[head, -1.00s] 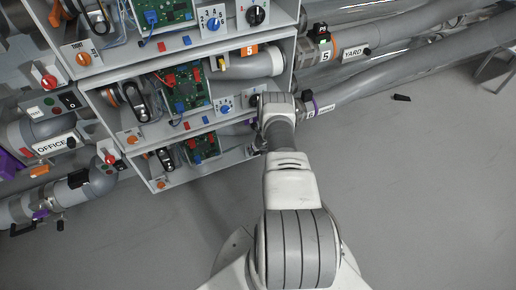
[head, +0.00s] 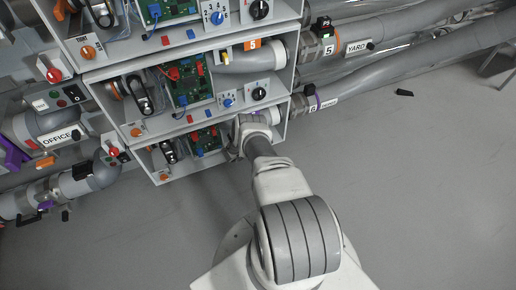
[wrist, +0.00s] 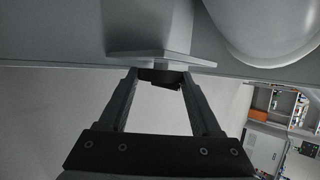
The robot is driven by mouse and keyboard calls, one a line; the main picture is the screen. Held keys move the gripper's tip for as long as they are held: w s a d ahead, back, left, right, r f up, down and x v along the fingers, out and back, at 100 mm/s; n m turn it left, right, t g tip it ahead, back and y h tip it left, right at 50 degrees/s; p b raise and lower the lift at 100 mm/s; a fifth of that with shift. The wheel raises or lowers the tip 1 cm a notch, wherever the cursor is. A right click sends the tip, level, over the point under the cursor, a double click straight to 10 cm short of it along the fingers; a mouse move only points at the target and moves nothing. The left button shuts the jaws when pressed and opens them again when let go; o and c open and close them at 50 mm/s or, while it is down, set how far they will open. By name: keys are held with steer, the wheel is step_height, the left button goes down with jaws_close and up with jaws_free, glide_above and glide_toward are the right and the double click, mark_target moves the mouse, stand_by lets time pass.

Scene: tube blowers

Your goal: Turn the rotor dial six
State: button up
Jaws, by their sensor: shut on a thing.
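In the head view the lowest shelf box (head: 210,165) carries a pipe labelled 6 (head: 313,107) at its right end. My arm's wrist covers the right part of this box's front, so rotor dial six is hidden or not clearly seen in that view. My gripper (wrist: 160,77) shows in the wrist view, its two fingers closed on a small dark piece (wrist: 160,75), which looks like the dial. A flat grey plate edge lies just beyond the fingertips. The piece's pointer and markings cannot be made out.
The middle box above has a black dial (head: 259,94) and a blue dial (head: 228,102). The top box has another black dial (head: 260,10). Grey pipes with a YARD label (head: 359,46) run off to the right.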

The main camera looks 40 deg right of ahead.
steer(key=shift+a+f+h+b, duration=0.1)
steer(key=shift+f+h+b, duration=0.1)
steer(key=shift+h+b, duration=0.45)
steer(key=shift+r+b, duration=0.1)
steer(key=shift+b, duration=0.2)
steer(key=o, duration=1.4)
steer(key=shift+c, duration=0.2)
steer(key=shift+r+p, duration=0.1)
steer(key=shift+p, duration=0.2)
